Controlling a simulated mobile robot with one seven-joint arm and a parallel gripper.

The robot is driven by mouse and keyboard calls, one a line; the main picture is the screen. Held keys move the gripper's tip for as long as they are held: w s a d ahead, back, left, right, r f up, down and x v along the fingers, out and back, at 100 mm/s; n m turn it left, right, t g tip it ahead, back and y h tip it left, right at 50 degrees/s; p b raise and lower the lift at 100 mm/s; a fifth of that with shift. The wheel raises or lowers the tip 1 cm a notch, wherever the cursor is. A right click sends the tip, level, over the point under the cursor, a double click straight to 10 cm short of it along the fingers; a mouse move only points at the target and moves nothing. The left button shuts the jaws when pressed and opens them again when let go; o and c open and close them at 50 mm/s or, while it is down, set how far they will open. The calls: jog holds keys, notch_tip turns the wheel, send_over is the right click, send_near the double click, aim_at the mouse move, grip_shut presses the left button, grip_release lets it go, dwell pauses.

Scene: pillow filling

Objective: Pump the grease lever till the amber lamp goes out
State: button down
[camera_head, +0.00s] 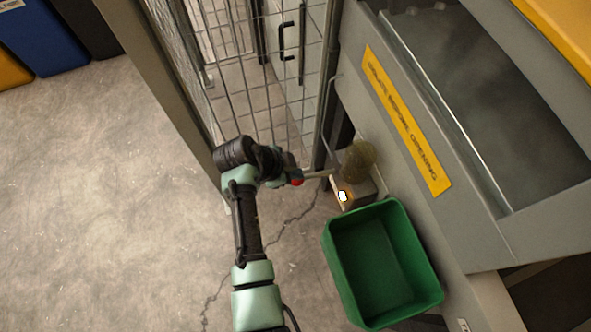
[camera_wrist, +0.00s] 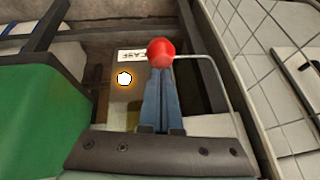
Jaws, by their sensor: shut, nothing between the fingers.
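The grease lever shows as a pale rod with a red knob (camera_head: 297,182) at its end; the knob is also large in the wrist view (camera_wrist: 160,52). My gripper (camera_wrist: 159,72) is shut and empty, its blue-grey fingertips right at the knob. The knob hides the very tips, and I cannot tell whether they touch it. The amber lamp (camera_head: 343,196) is lit, with a bright white centre; it glows orange in the wrist view (camera_wrist: 124,78). A white label (camera_wrist: 135,55), partly hidden by the knob, is beside it. The lever's pivot is not clear.
An open, empty green bin (camera_head: 335,262) stands close to the lamp, and its wall fills the left of the wrist view. A wire mesh guard (camera_head: 262,85) is beyond my arm. A grey machine with a yellow label (camera_head: 405,120) fills the right. Floor at left is clear.

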notch_tip(320, 180, down, 8)
jog(key=a+t+h+b, duration=0.1)
jog(key=a+h+b, duration=0.1)
jog(key=b, duration=1)
jog(key=shift+s+a+h, duration=0.2)
jog(key=shift+s+h, duration=0.25)
jog(key=shift+h, duration=0.45)
